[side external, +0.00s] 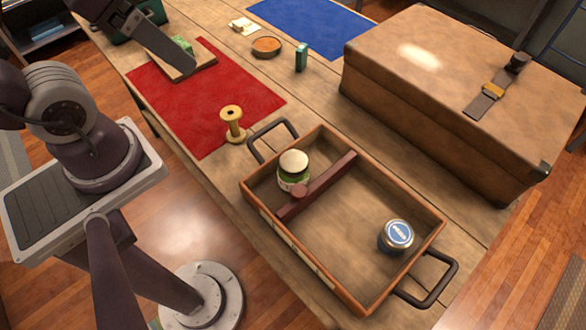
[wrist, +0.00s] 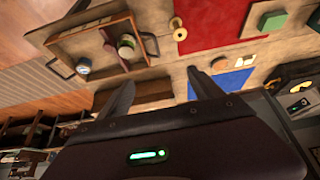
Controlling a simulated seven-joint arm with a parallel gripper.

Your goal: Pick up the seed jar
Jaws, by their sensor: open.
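A jar with a cream lid and green contents or label (side external: 293,172) stands upright in the left compartment of a wooden tray (side external: 345,297). A small round brownish end partly covers its front. The jar also shows in the wrist view (wrist: 127,47). A short silvery container with a blue lid (side external: 396,236) stands in the tray's larger right compartment; it shows in the wrist view too (wrist: 83,67). I cannot read which is labelled as seeds. My gripper (wrist: 160,88) is open and empty, high above the table; in the side view only part shows, at the top left.
A dark divider (side external: 328,180) splits the tray, which has dark end handles. A wooden spool (side external: 232,122) stands near it on a red cloth (side external: 180,112). A large brown suitcase (side external: 430,70) stands behind.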

